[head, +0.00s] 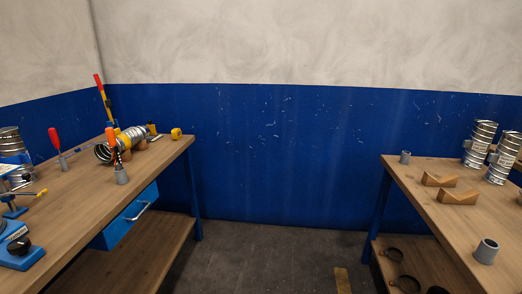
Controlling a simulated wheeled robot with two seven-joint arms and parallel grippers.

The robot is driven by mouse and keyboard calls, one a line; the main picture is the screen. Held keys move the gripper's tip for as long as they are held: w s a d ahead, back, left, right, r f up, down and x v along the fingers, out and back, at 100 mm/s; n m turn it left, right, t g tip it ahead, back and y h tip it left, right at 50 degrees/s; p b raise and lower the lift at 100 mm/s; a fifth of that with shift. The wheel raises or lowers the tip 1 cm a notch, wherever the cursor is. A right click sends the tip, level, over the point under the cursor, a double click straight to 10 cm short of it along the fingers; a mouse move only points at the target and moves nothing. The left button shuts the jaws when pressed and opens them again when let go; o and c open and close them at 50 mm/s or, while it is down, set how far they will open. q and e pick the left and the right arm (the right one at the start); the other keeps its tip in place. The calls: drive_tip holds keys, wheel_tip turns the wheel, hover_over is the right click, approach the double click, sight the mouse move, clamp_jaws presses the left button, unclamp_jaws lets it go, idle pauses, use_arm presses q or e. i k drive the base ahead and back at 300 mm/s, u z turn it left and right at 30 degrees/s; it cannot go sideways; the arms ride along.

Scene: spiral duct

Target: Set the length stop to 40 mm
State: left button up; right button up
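I cannot pick out a length stop for certain, and no 40 mm mark is readable. A blue device (13,262) with a black knob (19,246) stands at the near left end of the left workbench (95,190), partly cut off by the picture edge. Neither of my grippers shows in the head view.
Further along the left bench are a silver duct (132,135), red-handled tools (54,140) and a yellow tape measure (176,134). A blue drawer (130,217) hangs below. The right bench (430,215) holds ducts (480,143) and wooden cradles (458,197).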

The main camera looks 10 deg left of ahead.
sight(152, 127)
drive_tip(key=i, duration=1.85)
drive_tip(key=u, duration=1.5)
